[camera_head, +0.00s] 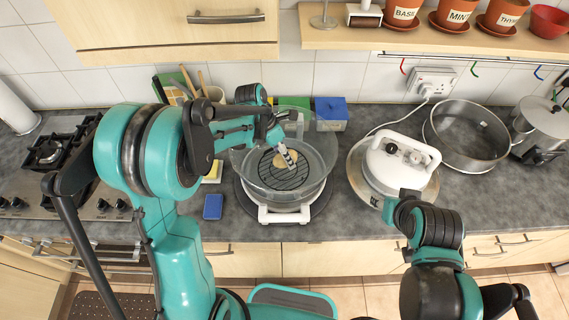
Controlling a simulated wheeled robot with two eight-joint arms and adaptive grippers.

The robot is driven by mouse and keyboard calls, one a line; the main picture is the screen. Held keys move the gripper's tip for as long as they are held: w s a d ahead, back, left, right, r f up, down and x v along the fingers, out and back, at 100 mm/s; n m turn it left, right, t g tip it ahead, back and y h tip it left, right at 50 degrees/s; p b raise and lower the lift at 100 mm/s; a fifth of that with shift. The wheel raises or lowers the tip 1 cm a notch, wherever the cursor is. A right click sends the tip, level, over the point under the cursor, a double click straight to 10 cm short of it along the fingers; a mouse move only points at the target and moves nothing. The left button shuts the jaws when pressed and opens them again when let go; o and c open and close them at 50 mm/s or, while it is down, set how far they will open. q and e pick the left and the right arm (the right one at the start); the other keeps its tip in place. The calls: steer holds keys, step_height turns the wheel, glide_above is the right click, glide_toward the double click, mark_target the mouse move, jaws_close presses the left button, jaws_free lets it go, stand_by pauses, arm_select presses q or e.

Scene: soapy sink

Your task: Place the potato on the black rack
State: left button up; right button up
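A brownish-yellow potato (280,160) shows inside a clear glass bowl (322,165). It is above or on a round black wire rack (288,180) in the bowl; I cannot tell whether they touch. My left gripper (287,158) reaches down into the bowl, and its fingertips overlap the potato in the picture. The view does not show whether the fingers are closed on it. My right arm comes up from the lower right. Its gripper (410,194) is at the front edge of a white lid (418,152), and its fingers are mostly hidden.
The bowl stands in a white-handled base (284,215) on the grey counter. The lid lies to its right. A large round metal pan (470,136) and a pot (540,122) are farther right. A blue sponge (213,207) and a gas hob (62,165) are on the left.

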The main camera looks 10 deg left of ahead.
mark_target(284, 164)
arm_select(q)
steer(key=shift+f+b, duration=0.3)
steer(key=shift+f, duration=1.8)
steer(key=shift+s, duration=0.1)
steer(key=o, duration=1.3)
steer(key=shift+f, duration=0.15)
